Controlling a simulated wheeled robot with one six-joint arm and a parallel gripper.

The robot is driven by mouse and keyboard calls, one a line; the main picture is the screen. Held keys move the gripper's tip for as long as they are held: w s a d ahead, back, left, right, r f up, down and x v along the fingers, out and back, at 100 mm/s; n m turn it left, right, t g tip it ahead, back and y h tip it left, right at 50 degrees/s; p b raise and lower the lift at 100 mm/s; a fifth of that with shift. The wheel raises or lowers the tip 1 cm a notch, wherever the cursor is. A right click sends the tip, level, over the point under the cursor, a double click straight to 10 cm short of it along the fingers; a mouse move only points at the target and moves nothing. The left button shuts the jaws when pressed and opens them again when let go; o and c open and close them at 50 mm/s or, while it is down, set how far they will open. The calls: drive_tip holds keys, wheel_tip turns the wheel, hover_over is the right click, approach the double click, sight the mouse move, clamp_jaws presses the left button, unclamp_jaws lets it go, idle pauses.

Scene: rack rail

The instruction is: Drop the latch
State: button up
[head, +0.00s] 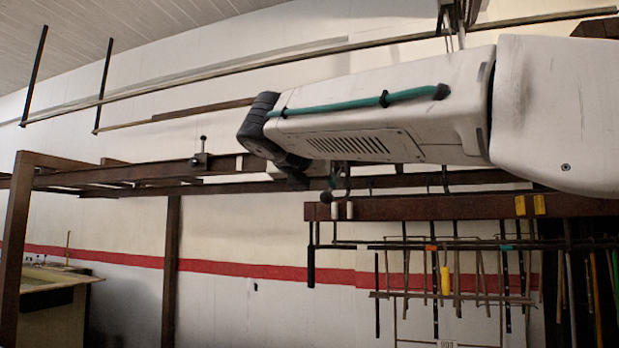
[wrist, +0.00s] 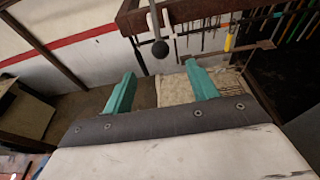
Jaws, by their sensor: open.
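A dark round knob on a grey rod (wrist: 160,48) shows at the top middle of the wrist view, and a similar dark knob (head: 326,197) shows just below my arm in the head view. My gripper (wrist: 160,70) is open, with its two green fingers apart and nothing between them. The knob appears beyond the fingertips, roughly between them in the picture; its depth is unclear. In the head view my gripper is mostly hidden by my arm. A small dark fitting with an upright pin (head: 201,158) sits on the rail. I cannot tell which part is the latch.
A brown rail (head: 110,178) runs behind my arm on a post (head: 171,270). Two pale pieces (head: 342,210) are by the knob, on a brown beam (head: 430,207). Several rods and tools hang below it. A bench (head: 45,300) stands at lower left.

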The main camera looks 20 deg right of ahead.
sight(325, 196)
drive_tip(key=x, duration=1)
drive_tip(key=shift+w+d, duration=0.15)
drive_tip(key=shift+w, duration=0.1)
drive_tip(key=c, duration=0.9)
